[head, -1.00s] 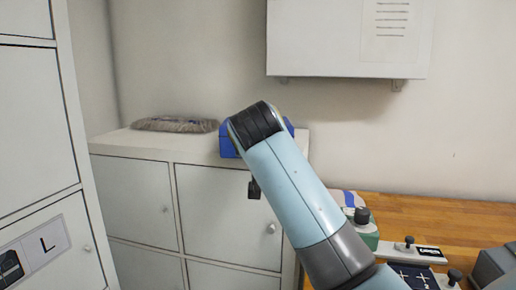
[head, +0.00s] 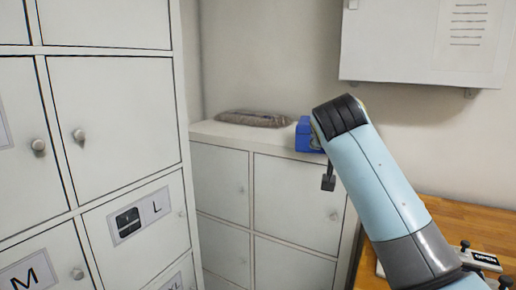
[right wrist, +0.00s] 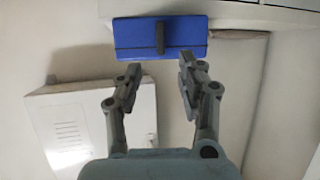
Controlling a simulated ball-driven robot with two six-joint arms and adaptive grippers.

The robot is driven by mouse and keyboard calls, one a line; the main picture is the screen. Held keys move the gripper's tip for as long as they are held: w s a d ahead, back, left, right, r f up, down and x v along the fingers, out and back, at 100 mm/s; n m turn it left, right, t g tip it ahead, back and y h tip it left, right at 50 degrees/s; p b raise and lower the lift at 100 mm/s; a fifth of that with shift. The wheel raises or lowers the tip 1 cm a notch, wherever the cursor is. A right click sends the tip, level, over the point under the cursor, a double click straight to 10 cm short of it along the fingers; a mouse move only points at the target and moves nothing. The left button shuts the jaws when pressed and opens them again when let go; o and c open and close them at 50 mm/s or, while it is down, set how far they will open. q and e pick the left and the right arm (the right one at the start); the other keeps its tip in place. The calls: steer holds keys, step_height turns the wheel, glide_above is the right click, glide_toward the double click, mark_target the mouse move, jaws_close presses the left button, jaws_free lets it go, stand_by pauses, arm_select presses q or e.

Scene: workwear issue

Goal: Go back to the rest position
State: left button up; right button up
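My right arm rises from the lower right of the head view, bent at the top. It hides my right gripper there for the most part. In the right wrist view my right gripper (right wrist: 160,72) is open, its two fingers spread with nothing between them. Beyond the fingertips is a blue box (right wrist: 130,38) with a dark handle or latch. In the head view the blue box (head: 304,137) sits on a low white cabinet (head: 222,180), partly hidden by my arm. My left gripper is out of view.
White lockers (head: 115,110) with knobs and size labels stand close on the left. A grey-brown folded item (head: 254,119) lies on the low cabinet. A white wall cabinet (head: 400,45) hangs upper right.

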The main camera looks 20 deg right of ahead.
steer(key=s+a+f+n+g+y, duration=0.2)
steer(key=s+f+n+g+y, duration=0.1)
steer(key=s+f, duration=1.05)
steer(key=s+a+f+n+g+y, duration=0.2)
steer(key=s+a+f, duration=0.1)
steer(key=s, duration=0.9)
steer(key=s+a+f+n+g+y, duration=0.1)
steer(key=s+a+f+n+g, duration=0.15)
steer(key=s, duration=0.85)
steer(key=s+d+f+g+b, duration=0.15)
steer(key=f+b, duration=0.35)
steer(key=f, duration=1.4)
steer(key=s+d+f+b, duration=0.15)
steer(key=f+b, duration=0.35)
steer(key=f, duration=1.4)
arm_select(q)
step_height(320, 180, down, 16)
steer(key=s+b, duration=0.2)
steer(key=b, duration=0.4)
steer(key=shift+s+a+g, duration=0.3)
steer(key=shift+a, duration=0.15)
arm_select(e)
steer(key=s+f+g, duration=0.1)
steer(key=s+f, duration=1.7)
steer(key=f, duration=0.3)
steer(key=shift+s+f+y, duration=0.15)
steer(key=shift+f+y, duration=0.15)
